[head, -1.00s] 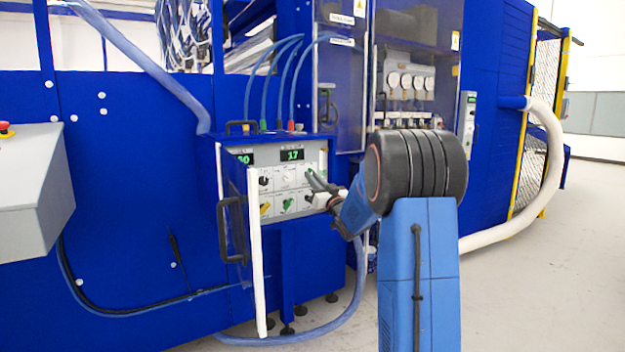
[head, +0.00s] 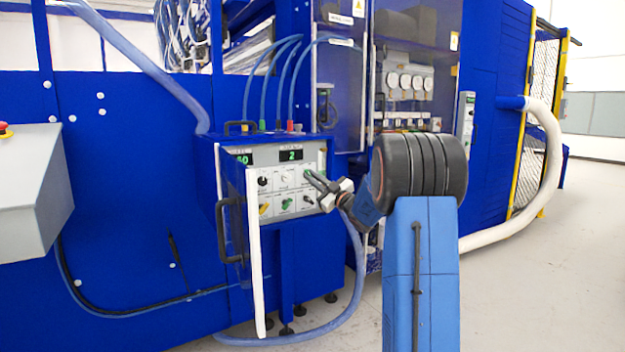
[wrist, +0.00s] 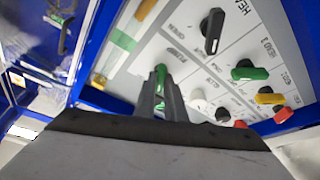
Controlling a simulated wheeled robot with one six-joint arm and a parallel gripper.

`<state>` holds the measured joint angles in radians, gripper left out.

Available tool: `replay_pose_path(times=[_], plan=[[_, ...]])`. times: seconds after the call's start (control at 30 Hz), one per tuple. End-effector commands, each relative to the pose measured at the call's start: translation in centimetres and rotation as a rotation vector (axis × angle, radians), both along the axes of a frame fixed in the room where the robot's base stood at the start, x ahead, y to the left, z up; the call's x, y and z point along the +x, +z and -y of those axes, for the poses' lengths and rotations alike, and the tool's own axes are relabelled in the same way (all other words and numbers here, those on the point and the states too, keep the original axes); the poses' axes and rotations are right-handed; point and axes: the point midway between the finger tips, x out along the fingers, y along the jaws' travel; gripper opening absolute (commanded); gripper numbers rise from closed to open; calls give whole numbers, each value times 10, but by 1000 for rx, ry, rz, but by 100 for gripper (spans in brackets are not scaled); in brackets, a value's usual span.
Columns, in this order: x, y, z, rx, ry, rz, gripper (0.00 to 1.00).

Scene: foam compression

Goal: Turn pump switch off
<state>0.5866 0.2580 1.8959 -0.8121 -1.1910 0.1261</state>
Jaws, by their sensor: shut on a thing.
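The control box's front panel (head: 278,190) carries several knobs and switches under two green displays (head: 291,155); the right one reads 2. My gripper (head: 315,179) is at the panel's upper right. In the wrist view, my gripper (wrist: 161,85) is shut on a green switch (wrist: 161,70), mostly hidden between the fingers.
An open clear door with a white edge (head: 255,255) and dark handle stands left of the panel. Blue hoses (head: 272,75) rise from the box top. A yellow knob (wrist: 270,98) and a red one (wrist: 283,115) lie right in the wrist view. Open floor (head: 530,280) is at right.

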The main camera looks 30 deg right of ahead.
Motion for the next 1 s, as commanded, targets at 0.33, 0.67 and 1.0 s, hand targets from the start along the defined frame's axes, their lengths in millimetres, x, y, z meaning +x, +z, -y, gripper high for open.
replay_pose_path(times=[0.33,0.67,1.0], plan=[[0,-1,0,-5,1,-1,0],[0,0,0,-4,0,0,29],[-22,-8,6,-3,-3,0,29]])
